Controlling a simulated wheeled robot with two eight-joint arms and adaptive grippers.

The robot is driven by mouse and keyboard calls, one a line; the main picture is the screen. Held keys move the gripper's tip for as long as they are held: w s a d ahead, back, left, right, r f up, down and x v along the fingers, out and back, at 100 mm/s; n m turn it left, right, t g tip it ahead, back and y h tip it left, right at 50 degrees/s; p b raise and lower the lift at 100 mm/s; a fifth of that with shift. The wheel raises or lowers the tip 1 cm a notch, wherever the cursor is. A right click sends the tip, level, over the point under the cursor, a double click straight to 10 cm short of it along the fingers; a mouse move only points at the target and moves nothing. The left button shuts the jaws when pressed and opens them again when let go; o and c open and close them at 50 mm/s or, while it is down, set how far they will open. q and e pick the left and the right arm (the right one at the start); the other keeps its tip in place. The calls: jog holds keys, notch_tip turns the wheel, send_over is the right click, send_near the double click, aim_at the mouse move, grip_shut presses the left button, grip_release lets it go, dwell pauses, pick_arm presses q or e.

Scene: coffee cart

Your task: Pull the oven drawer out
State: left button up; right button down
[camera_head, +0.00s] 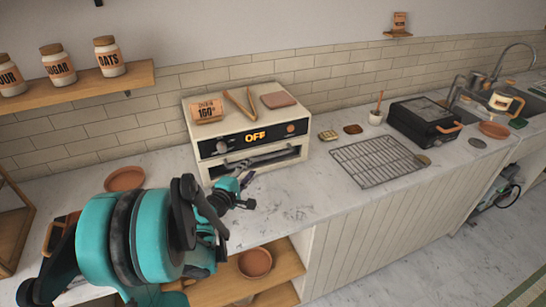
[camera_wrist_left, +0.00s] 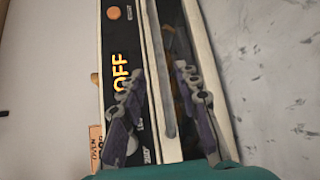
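The white oven (camera_head: 194,120) stands on the counter against the tiled wall, with "OFF" lit on its black panel. Its drawer front (camera_head: 283,158) is the lower part, with a long grey handle bar and a dark window. In the left wrist view the handle bar (camera_wrist_left: 157,70) runs between my two fingers. My left gripper (camera_head: 243,190) is at the lower left of the oven front, and its open fingers also show in the left wrist view (camera_wrist_left: 160,95). I cannot tell whether either finger touches the bar. My right gripper is not in view.
A wire rack (camera_head: 380,160) lies on the counter right of the oven, with a black grill (camera_head: 425,122) beyond it. Bare counter lies before the oven.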

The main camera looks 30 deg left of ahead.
aim_at(258, 160)
pick_arm(q)
jog(key=w, duration=0.2)
jog(key=w+b, duration=0.1)
jog(key=w, duration=0.2)
jog(key=w+f, duration=0.1)
jog(key=w, duration=0.1)
jog(key=shift+w+a+b, duration=0.25)
jog(key=shift+b, duration=0.15)
grip_shut()
